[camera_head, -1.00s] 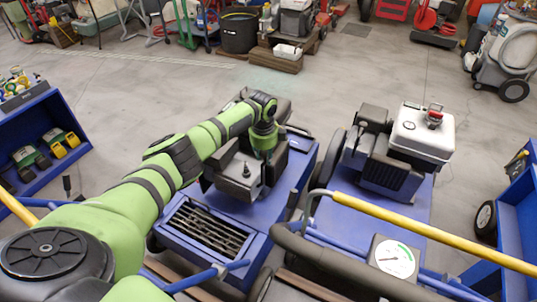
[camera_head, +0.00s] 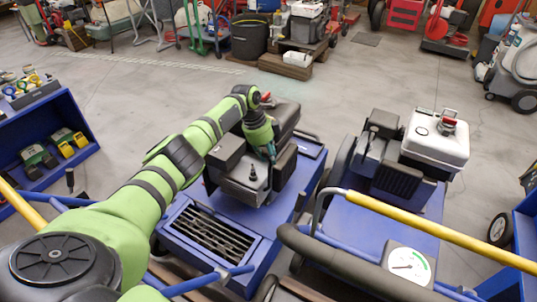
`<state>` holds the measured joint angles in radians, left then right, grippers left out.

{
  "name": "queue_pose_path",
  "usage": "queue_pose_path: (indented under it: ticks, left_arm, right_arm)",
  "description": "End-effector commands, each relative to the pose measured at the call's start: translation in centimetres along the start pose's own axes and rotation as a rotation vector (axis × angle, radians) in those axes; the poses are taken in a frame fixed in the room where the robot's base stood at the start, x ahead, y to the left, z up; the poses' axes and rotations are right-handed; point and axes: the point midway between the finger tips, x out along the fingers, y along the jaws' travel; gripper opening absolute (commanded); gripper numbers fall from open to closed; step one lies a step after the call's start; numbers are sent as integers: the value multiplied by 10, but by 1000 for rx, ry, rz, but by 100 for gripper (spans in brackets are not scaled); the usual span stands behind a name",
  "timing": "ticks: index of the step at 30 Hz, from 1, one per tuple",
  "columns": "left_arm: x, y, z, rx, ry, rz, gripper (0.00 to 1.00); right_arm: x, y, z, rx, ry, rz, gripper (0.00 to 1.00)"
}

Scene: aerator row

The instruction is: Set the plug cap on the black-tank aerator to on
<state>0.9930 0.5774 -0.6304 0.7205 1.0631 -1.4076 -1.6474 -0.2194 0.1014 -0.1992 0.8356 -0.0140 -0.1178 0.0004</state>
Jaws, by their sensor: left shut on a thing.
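The black-tank aerator is the left of two blue machines. Its dark tank (camera_head: 286,118) shows behind my wrist, with a bit of a red cap (camera_head: 266,98) beside the arm. Its grey engine (camera_head: 238,178) carries a small upright black-knobbed lever (camera_head: 253,172) in front. My left gripper (camera_head: 269,154) points down at the engine's upper side, between the engine and the tank. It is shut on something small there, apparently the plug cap. The fingers and wrist hide the plug cap, so its seating cannot be seen. My right gripper is not in view.
A second aerator with a white tank (camera_head: 436,140) stands close on the right. A yellow bar (camera_head: 440,232) and a dial gauge (camera_head: 409,265) lie in the foreground. A blue shelf (camera_head: 45,150) stands at left. Open floor lies behind the machines.

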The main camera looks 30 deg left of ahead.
Motion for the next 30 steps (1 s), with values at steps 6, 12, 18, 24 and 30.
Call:
queue_pose_path:
  ticks: [6,12,18,24,30]
  left_arm:
    - [1,0,-5,1,10,2,56]
    - [0,0,-3,0,7,1,56]
    - [-20,-1,-2,1,6,-2,56]
    - [-63,-1,-2,2,5,-3,56]
    - [-100,-1,-4,2,8,-1,56]
  right_arm:
    - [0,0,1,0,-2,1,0]
    - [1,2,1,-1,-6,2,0]
    - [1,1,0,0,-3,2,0]
    - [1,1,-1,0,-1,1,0]
    - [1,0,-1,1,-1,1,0]
